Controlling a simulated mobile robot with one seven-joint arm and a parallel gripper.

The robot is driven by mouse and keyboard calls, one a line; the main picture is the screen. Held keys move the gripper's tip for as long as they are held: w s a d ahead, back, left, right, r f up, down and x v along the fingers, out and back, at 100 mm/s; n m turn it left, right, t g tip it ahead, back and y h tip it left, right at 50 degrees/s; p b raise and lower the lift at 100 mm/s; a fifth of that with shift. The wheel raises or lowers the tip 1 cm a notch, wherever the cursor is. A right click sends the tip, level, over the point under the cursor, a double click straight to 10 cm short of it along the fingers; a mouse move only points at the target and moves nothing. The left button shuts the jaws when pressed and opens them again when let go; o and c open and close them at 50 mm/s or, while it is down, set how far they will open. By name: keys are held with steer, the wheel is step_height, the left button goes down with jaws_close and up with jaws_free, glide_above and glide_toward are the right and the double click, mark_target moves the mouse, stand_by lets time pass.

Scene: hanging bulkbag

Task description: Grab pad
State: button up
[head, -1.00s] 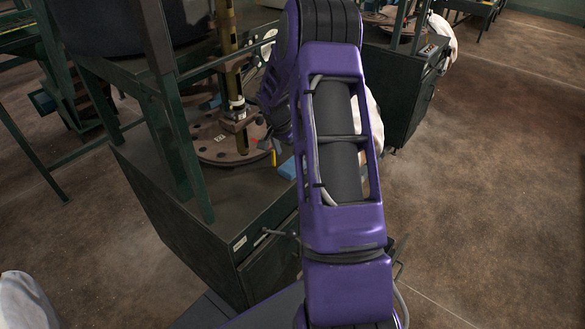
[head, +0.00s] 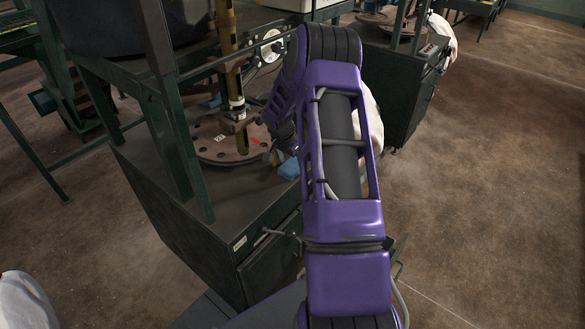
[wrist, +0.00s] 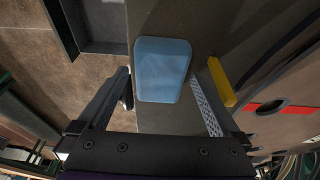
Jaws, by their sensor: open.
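The blue pad (wrist: 163,70) lies flat on the dark top of the machine cabinet in the wrist view. In the head view part of the pad (head: 289,168) shows just below my gripper (head: 272,152). In the wrist view my gripper (wrist: 168,75) is open, with one finger on each side of the pad's near part. The fingers look apart from the pad; their height above the cabinet top is hard to tell. Nothing is held.
A yellow piece (wrist: 222,82) lies close to the right finger. A round brown disc (head: 222,150) with holes and a red mark is beside it. A green post (head: 178,130) stands at the cabinet's (head: 215,215) front. Floor is open at right.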

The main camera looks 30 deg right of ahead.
steer(key=shift+f+b, duration=0.25)
steer(key=shift+b, duration=0.2)
stand_by(0.5)
steer(key=c, duration=1.3)
steer(key=shift+r, duration=0.15)
